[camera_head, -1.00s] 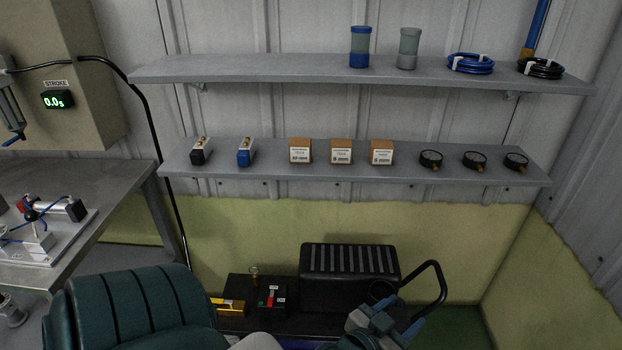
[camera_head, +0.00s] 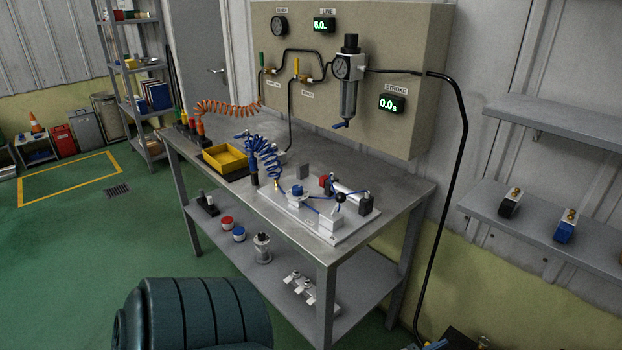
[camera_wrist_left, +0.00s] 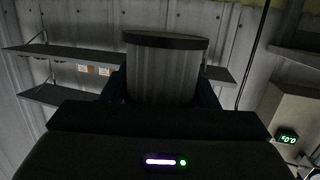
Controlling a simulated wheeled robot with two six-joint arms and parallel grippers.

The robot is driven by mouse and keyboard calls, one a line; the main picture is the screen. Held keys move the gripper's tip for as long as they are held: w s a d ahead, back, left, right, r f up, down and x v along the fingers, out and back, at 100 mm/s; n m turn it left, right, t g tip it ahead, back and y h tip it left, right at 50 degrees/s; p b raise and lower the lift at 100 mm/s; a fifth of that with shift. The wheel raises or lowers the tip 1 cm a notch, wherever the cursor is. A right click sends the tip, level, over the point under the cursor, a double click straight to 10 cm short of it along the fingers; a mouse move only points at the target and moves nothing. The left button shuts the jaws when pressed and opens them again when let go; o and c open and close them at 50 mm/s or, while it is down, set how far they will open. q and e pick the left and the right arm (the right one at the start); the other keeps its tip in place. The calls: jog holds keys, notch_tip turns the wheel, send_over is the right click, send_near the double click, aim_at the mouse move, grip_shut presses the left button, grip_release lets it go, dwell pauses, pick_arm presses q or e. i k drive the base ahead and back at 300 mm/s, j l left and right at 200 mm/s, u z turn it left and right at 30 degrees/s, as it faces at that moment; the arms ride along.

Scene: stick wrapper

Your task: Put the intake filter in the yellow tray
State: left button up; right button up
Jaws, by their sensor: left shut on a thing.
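The yellow tray (camera_head: 209,166) stands on the far left part of the grey workbench, and its inside looks mostly empty from here. In the left wrist view my left gripper (camera_wrist_left: 162,92) is shut on a grey ribbed cylinder with a dark end cap, which looks like the intake filter (camera_wrist_left: 163,68). The dark fingers are on both sides of it, and its lower part is hidden by the gripper body. The left gripper and the filter are not in the head view. My right gripper is in neither current view.
A blue coiled hose (camera_head: 264,158) and a plate with pneumatic parts (camera_head: 310,215) are right of the tray. An orange coiled hose (camera_head: 225,108) hangs behind it. A panel with a filter regulator (camera_head: 347,95) rises behind the workbench (camera_head: 395,178). Green floor (camera_head: 90,240) is clear at left.

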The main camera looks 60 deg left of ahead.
aim_at(225, 161)
jog(key=k+j+u, duration=0.1)
jog(key=j, duration=0.35)
jog(key=k+j+u, duration=0.1)
jog(key=j, duration=0.4)
jog(key=k+j+u, duration=0.15)
jog(key=j, duration=0.35)
jog(key=k+j+u, duration=0.1)
jog(key=j, duration=0.4)
jog(key=k+j+u, duration=0.1)
jog(key=j, duration=0.4)
